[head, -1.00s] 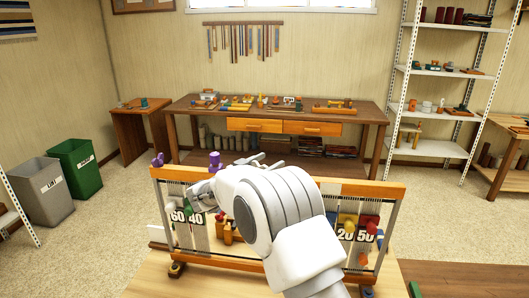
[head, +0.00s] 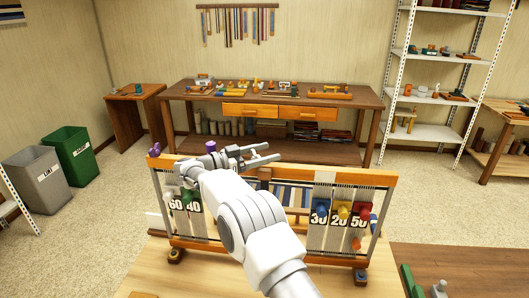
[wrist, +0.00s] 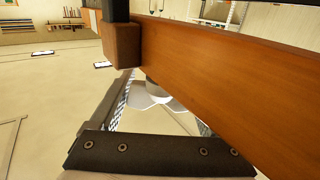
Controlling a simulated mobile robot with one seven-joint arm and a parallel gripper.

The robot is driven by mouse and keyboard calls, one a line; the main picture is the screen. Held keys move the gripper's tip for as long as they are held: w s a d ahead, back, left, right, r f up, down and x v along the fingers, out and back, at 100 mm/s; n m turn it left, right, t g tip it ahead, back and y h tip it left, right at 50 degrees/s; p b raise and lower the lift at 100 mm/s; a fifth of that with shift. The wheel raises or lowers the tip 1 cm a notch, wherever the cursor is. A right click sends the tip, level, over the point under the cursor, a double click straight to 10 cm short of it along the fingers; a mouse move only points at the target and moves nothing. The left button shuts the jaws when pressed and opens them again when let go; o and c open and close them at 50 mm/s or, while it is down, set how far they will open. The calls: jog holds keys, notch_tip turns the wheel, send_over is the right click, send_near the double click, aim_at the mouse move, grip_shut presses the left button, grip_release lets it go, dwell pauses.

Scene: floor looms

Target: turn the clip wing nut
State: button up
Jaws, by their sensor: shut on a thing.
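The clip wing nut (wrist: 155,97) is pale grey with broad wings. In the wrist view it sits at the edge of a long orange-brown wooden beam (wrist: 210,75), which hides part of it. My gripper (wrist: 160,112) has a finger on either side of the nut and is shut on it. In the head view my gripper (head: 272,153) is at the top beam of the floor loom (head: 340,176), fingers pointing right. The nut cannot be made out there. A brown block (head: 264,174), perhaps the clip's, shows just below the fingers.
Purple knobs (head: 154,149) stand on the loom's top left. Numbered weights, including a blue one (head: 321,208) and a red one (head: 362,211), hang at the right. Bins (head: 72,155), a workbench (head: 275,92) and shelves (head: 440,100) stand behind, across open floor.

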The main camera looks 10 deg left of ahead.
jog(key=shift+d+r, duration=0.1)
dwell(0.3)
jog(key=o, duration=1.2)
